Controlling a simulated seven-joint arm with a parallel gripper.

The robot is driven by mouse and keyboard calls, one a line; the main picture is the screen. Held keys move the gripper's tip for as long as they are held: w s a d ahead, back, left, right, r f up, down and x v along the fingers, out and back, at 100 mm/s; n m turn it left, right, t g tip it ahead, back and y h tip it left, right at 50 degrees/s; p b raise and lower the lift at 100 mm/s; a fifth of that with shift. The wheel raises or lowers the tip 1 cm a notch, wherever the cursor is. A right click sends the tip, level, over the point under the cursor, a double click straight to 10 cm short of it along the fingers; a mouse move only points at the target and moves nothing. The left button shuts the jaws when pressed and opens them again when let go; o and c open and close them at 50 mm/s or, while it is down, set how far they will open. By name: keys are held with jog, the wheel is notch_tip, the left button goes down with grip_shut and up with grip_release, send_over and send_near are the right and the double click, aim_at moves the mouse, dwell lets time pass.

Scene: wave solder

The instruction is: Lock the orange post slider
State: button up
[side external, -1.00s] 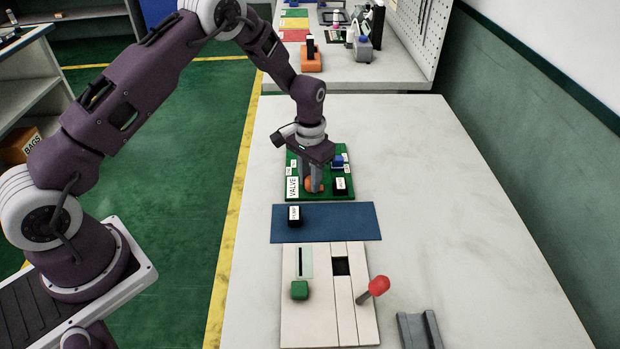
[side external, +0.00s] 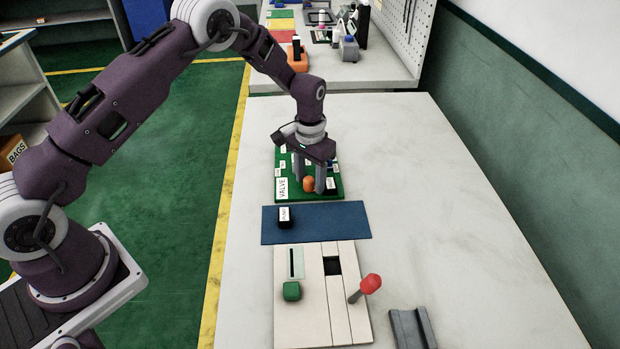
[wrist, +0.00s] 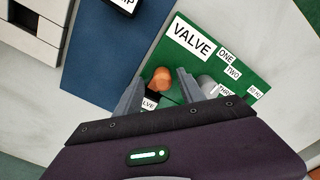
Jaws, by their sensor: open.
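The orange post (side external: 309,184), a small rounded knob, stands on the green board (side external: 282,199) labelled VALVE. It also shows in the wrist view (wrist: 161,80), close to the fingertips. My gripper (side external: 309,178) is above the green board with its fingers apart, one on each side of the orange post. In the wrist view my gripper (wrist: 158,78) is open, with the knob between the fingertips. I cannot tell whether either finger touches it. The knob's base and any track under it are partly hidden by the fingers.
A black labelled block (side external: 285,218) sits on the blue mat (side external: 330,222). A grey channel (side external: 411,328) lies at the front right. The table's right side is clear.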

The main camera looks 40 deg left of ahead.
aim_at(310, 178)
notch_tip(310, 178, up, 7)
jog(key=shift+f, duration=0.15)
jog(key=s+r+t, duration=0.1)
jog(key=s+r, duration=0.4)
jog(key=r, duration=0.5)
jog(key=s+r+t, duration=0.1)
jog(key=s+r, duration=0.5)
jog(key=r, duration=0.4)
jog(key=s+r+t, duration=0.1)
jog(key=s, duration=1)
jog(key=s+r+t, duration=0.2)
jog(key=s, duration=1)
jog(key=shift+d+r+t, duration=0.3)
